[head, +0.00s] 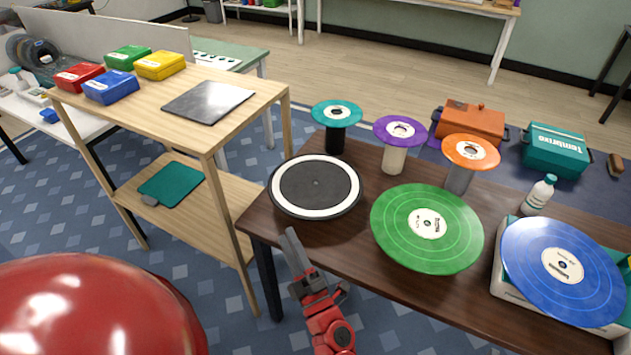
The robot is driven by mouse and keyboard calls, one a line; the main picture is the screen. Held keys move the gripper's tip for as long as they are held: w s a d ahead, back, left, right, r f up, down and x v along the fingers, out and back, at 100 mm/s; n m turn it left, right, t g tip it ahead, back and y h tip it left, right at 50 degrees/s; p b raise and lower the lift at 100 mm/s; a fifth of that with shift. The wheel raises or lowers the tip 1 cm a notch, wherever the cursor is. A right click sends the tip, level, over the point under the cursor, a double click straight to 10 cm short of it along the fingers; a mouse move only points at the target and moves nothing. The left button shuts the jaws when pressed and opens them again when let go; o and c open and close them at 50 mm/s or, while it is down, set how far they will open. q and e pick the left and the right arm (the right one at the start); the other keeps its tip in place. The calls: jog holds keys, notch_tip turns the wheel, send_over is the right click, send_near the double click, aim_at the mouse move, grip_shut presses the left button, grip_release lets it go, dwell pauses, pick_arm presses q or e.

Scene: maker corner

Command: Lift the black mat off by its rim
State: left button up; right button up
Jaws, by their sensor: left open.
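The black mat (316,184) is round, with a broad white ring near its edge. It lies flat at the left end of the dark wooden table (350,238), on what looks like a dark round base that it mostly hides. My left gripper (297,254), grey on a red arm, is open and empty in front of the table's near edge. Its tip is just below the near rim of the mat in the picture, apart from it. My right gripper is not in view.
A green disc (405,235) lies right of the mat. Teal (337,113), purple (400,130) and orange (470,152) discs top posts behind. A blue disc (540,250) lies farther right. A wooden shelf (205,135) with coloured boxes and a grey plate (208,101) stands left.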

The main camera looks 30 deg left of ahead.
pick_arm(q)
jog(key=w+d+f+n+h, duration=0.2)
jog(key=w+d+f+h, duration=0.2)
jog(key=f+h, duration=0.15)
jog(key=p, duration=0.3)
send_near(293, 200)
jog(key=shift+w+a+r+g, duration=0.15)
jog(key=shift+w+a, duration=0.45)
jog(key=shift+w+a+r+g, duration=0.15)
jog(key=shift+w+a, duration=0.4)
jog(key=shift+a, duration=0.1)
jog(key=shift+f+p+x, duration=0.2)
jog(key=shift+p+x, duration=0.1)
jog(key=shift+x, duration=1.2)
jog(key=shift+f+p+x, duration=0.15)
jog(key=shift+p+x, duration=0.1)
jog(key=shift+x, duration=1.2)
jog(key=shift+w+d, duration=0.1)
jog(key=shift+d, duration=0.05)
grip_shut()
